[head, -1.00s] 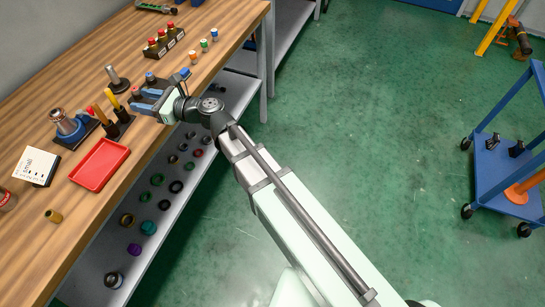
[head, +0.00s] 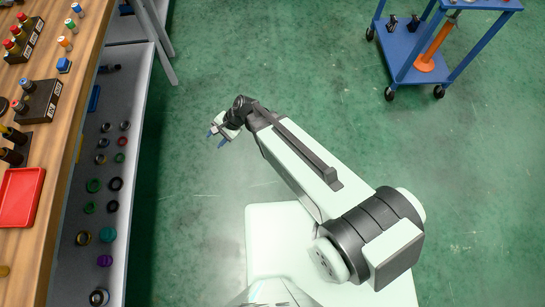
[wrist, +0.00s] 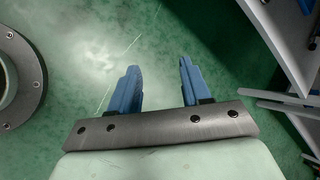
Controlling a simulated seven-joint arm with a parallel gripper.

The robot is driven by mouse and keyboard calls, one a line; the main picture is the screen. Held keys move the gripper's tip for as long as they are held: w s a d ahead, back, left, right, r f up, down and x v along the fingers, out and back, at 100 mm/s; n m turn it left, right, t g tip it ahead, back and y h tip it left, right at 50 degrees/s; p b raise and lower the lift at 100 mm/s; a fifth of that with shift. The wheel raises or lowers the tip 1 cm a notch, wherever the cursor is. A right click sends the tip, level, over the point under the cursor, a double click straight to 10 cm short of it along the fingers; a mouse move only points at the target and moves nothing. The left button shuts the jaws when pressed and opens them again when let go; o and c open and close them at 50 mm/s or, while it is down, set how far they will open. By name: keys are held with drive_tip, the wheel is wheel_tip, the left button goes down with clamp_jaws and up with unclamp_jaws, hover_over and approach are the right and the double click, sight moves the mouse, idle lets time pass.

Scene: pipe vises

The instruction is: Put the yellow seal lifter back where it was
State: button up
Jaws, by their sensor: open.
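My gripper (head: 217,139) hangs over the green floor, to the right of the workbench. In the wrist view its two blue fingers (wrist: 156,82) are apart, with only floor between them. A dark tool holder (head: 24,138) stands on the bench at the left edge of the head view, cut off by the frame. Dark-handled tools stand in it; their upper ends are out of view or too small to tell. I cannot make out the yellow seal lifter for certain now.
The wooden bench (head: 66,125) carries a red tray (head: 20,197), a black block (head: 40,100) and several small fittings. Below is a grey shelf (head: 80,262) with several rings. A blue cart (head: 406,68) stands at the far right. The floor between is clear.

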drive_tip(key=s+d+f+n+g+h, duration=0.1)
drive_tip(key=s+d+f+n+h, duration=0.1)
drive_tip(key=s+d+f, duration=0.2)
drive_tip(key=s+d+f+n+g+h, duration=0.2)
drive_tip(key=s+d+f, duration=0.3)
drive_tip(key=s+d, duration=0.6)
drive_tip(key=s+d+f+n+g+h, duration=0.2)
drive_tip(key=s+d, duration=0.5)
drive_tip(key=d, duration=1.2)
wheel_tip(320, 180, down, 2)
drive_tip(key=shift+s+f+n+h, duration=0.15)
drive_tip(key=shift+f+n+h, duration=0.05)
drive_tip(key=shift+n+h, duration=0.55)
